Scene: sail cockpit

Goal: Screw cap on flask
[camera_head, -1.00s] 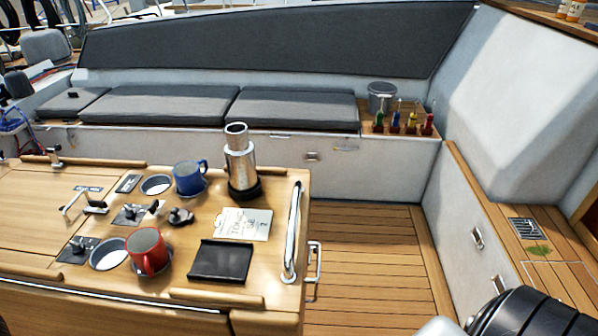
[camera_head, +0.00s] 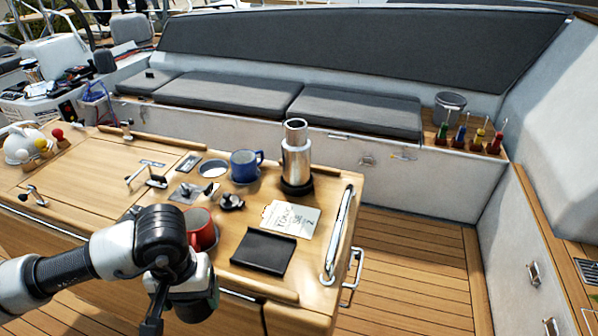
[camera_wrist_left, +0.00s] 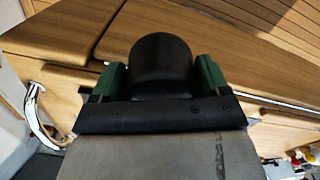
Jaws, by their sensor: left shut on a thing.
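The flask (camera_head: 296,158) is a silver cylinder with an open-looking narrower top. It stands upright in a black ring at the back right of the wooden table (camera_head: 215,247). My left gripper (camera_head: 190,303) is low at the table's front side, left of and nearer than the flask, well apart from it. In the left wrist view, the green fingers of my left gripper (camera_wrist_left: 161,80) are shut on a black rounded thing, seemingly the cap (camera_wrist_left: 162,60). My right gripper is not in view.
A red mug (camera_head: 201,232), partly behind my left arm, and a blue mug (camera_head: 244,166) stand on the table. A black tray (camera_head: 264,251), a paper card (camera_head: 290,218) and a dark knob (camera_head: 231,200) lie near the flask. A metal rail (camera_head: 338,236) edges the right side.

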